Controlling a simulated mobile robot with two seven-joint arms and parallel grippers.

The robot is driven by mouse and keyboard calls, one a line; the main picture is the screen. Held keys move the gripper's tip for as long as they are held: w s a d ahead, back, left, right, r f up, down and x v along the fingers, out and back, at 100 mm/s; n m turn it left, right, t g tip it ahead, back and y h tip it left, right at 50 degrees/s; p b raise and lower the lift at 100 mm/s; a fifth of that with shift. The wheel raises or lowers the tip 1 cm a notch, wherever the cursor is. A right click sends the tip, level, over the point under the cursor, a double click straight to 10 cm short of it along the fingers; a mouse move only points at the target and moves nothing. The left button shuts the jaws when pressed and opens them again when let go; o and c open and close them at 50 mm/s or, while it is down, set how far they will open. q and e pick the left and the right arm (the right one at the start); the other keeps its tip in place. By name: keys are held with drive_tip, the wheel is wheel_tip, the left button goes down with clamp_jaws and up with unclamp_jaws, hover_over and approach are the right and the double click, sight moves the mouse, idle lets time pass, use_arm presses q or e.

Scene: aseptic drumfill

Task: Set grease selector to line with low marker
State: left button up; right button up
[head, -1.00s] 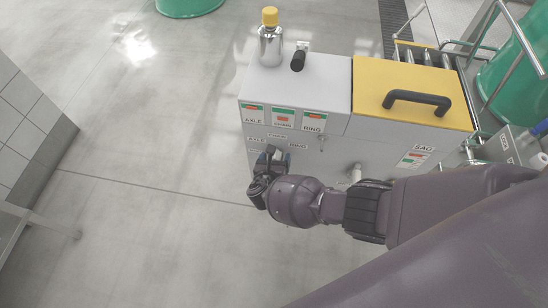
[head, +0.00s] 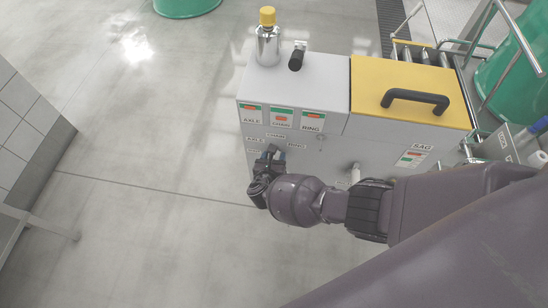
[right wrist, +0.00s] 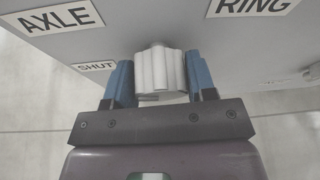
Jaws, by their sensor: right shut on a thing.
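The grease selector (right wrist: 160,68) is a pale, fluted knob on the front of the grey cabinet, seen in the right wrist view. My right gripper (right wrist: 160,85) is shut on it, one blue finger on each side. In the head view this gripper (head: 271,156) hides the knob. Selector labels AXLE (head: 256,139), CHAIN (head: 275,135) and RING (head: 297,146) surround it, with SHUT (right wrist: 96,67) at lower left. Above are three line gauges: the orange marker on the CHAIN gauge (head: 282,117) sits lower than those on AXLE (head: 251,112) and RING (head: 312,120). The knob's pointing direction is unclear.
A silver bottle with a yellow cap (head: 268,42) and a black-handled part (head: 297,57) stand on the cabinet top. A yellow lid with a black handle (head: 415,98) is to the right. A pale spout (head: 355,172) sticks out near my arm. Floor at left is clear.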

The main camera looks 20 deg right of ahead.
drive_tip(key=m, duration=0.1)
drive_tip(key=m+t+y, duration=0.1)
drive_tip(key=shift+s+f+m+y+b, duration=0.15)
drive_tip(key=shift+f+m+y+b, duration=0.05)
drive_tip(key=shift+m+y+b, duration=0.15)
drive_tip(key=shift+m, duration=0.25)
drive_tip(key=shift+s+f+m+t+y+b, duration=0.1)
drive_tip(key=shift+f+m+t+y+b, duration=0.05)
drive_tip(key=shift+m+t+y+b, duration=0.4)
drive_tip(key=shift+f+m+t+y+b, duration=0.1)
drive_tip(key=shift+m+t+y+b, duration=0.3)
drive_tip(key=shift+m+b, duration=0.6)
drive_tip(key=shift+m+t+b, duration=0.45)
drive_tip(key=shift+m+b, duration=0.4)
drive_tip(key=shift+b, duration=0.05)
use_arm(q)
drive_tip(key=shift+w+a+f+n+t+b, duration=0.1)
drive_tip(key=shift+a+n+t+b, duration=0.2)
drive_tip(key=shift+t, duration=0.4)
drive_tip(key=shift+a+n+t+b, duration=0.2)
drive_tip(key=shift+a+n+t, duration=0.1)
drive_tip(key=shift+t, duration=0.4)
use_arm(e)
drive_tip(key=shift+r+m+t+y, duration=0.2)
drive_tip(key=shift+m+t+y, duration=0.1)
drive_tip(key=shift+m, duration=0.35)
drive_tip(key=shift+r+m+t+y, duration=0.2)
drive_tip(key=shift+m+t, duration=0.1)
drive_tip(key=shift+m, duration=0.35)
drive_tip(key=shift+w, duration=0.2)
